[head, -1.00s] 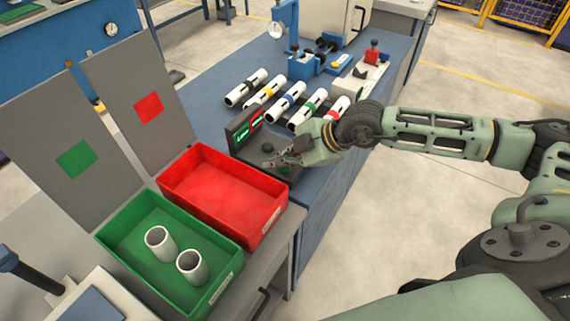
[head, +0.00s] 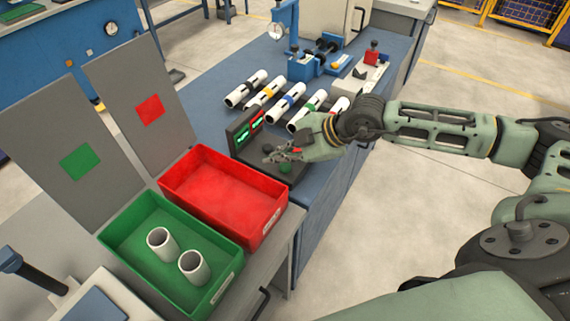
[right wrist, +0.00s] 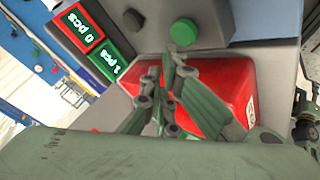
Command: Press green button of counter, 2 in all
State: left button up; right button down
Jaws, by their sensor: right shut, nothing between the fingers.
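The counter (head: 272,170) is a dark box at the front edge of the blue bench, with an upright display panel. In the right wrist view its red display (right wrist: 80,28) reads "0 pcs" and its green display (right wrist: 108,62) reads "1 pcs". The round green button (right wrist: 184,32) shows just beyond my right fingertips; in the head view it is small (head: 285,168). A dark button (right wrist: 133,20) sits beside it. My right gripper (head: 270,155) is shut and empty over the counter; I cannot tell its exact gap from the button. My left gripper is not in view.
A red bin (head: 171,182), empty, and a green bin (head: 118,254) with two white pipes (head: 194,266) stand in front of the counter. Several banded pipes (head: 288,100) lie behind it. A blue fixture (head: 302,68) stands further back. Open floor lies right of the bench.

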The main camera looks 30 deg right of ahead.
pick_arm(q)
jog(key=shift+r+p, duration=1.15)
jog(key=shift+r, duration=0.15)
pick_arm(e)
jog(key=shift+r, duration=2.3)
